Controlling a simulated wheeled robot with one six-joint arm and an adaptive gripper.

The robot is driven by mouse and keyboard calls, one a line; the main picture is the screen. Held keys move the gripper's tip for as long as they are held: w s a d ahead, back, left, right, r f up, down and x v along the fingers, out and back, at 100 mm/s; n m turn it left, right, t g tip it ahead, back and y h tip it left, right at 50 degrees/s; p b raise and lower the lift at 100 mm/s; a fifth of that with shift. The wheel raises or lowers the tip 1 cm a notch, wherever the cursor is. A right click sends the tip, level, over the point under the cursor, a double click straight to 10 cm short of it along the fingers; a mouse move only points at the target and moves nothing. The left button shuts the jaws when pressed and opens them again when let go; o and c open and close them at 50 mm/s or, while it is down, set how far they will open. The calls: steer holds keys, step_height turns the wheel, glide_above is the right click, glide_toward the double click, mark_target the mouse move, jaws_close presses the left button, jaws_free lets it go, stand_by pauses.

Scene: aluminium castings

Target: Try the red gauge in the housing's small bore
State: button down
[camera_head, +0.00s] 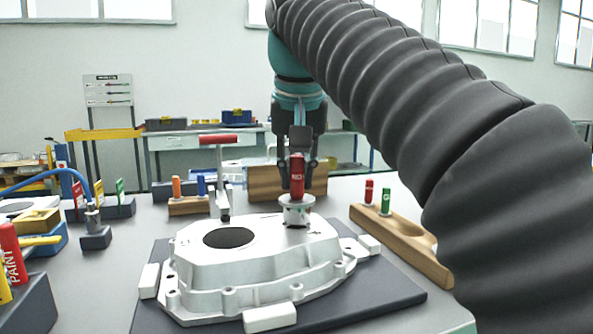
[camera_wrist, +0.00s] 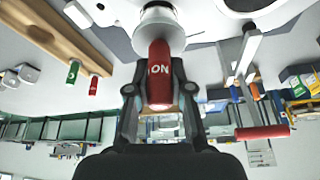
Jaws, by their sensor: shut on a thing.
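The cast aluminium housing (camera_head: 205,270) lies on a dark mat (camera_head: 392,292), with a large dark opening (camera_head: 229,238) at its left and a raised round boss (camera_head: 297,212) at its back right. My gripper (camera_head: 297,165) is above the boss, shut on the red gauge's handle (camera_head: 297,183). The gauge is about upright, its lower end meeting the boss top. In the wrist view my gripper (camera_wrist: 160,95) has a finger on each side of the red gauge (camera_wrist: 159,70), which reaches the pale round boss (camera_wrist: 158,28). The gauge's lower end and the bore are hidden, so its depth cannot be told.
A wooden holder (camera_head: 420,250) with small red and green pieces stands to the right. A red-handled T-shaped tool (camera_head: 218,140) stands upright just left of the boss. White blocks (camera_head: 270,317) edge the housing.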

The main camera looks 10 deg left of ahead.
steer(key=shift+f+b, duration=0.5)
steer(key=shift+f, duration=0.2)
stand_by(1.2)
steer(key=shift+r+p, duration=1.65)
steer(key=shift+p, duration=0.15)
steer(key=shift+r+p, duration=0.65)
steer(key=shift+r, duration=0.7)
